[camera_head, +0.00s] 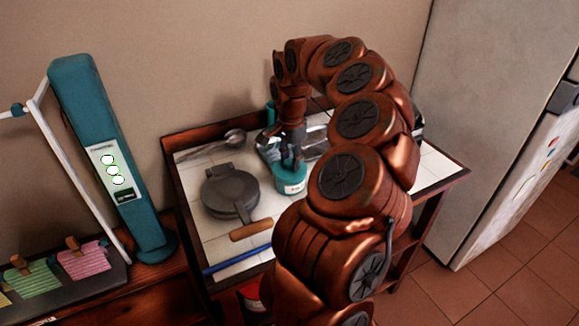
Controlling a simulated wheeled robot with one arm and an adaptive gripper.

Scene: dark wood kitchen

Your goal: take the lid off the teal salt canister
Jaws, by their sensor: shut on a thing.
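The teal salt canister (291,183), with a pale label on its front, stands upright on the white-tiled table top. My gripper (291,161) reaches down from above to the canister's top and is shut on its lid. The fingers hide most of the lid, and I cannot tell whether it is still seated on the canister or lifted.
A dark round waffle-iron-like pan (231,191) with a wooden handle lies to the left. A blue rod (237,261) lies at the front, and a metal ladle (233,138) at the back. Clear tiles (189,171) show at the far left.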

